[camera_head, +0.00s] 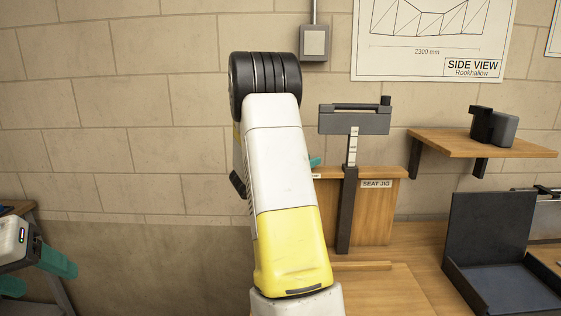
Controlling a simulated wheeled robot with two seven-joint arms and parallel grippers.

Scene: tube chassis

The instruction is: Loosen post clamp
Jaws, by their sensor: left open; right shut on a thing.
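A dark upright post (347,215) stands in front of a wooden board labelled SEAT JIG (387,190). A lighter inner post with scale marks (352,148) rises from its top and carries a grey head piece (354,122). The clamp itself cannot be made out where the two posts meet. My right arm crosses the middle of the view. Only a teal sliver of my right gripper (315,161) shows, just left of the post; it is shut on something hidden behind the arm. My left gripper (34,274) is at the lower left, its teal fingers apart and empty, far from the post.
A wooden shelf (440,146) with a black device (493,127) is on the wall at right. An open dark tray or case (492,240) sits on the wooden bench (420,245). A grey wall box (314,43) and a poster (440,35) are above. The left wall area is clear.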

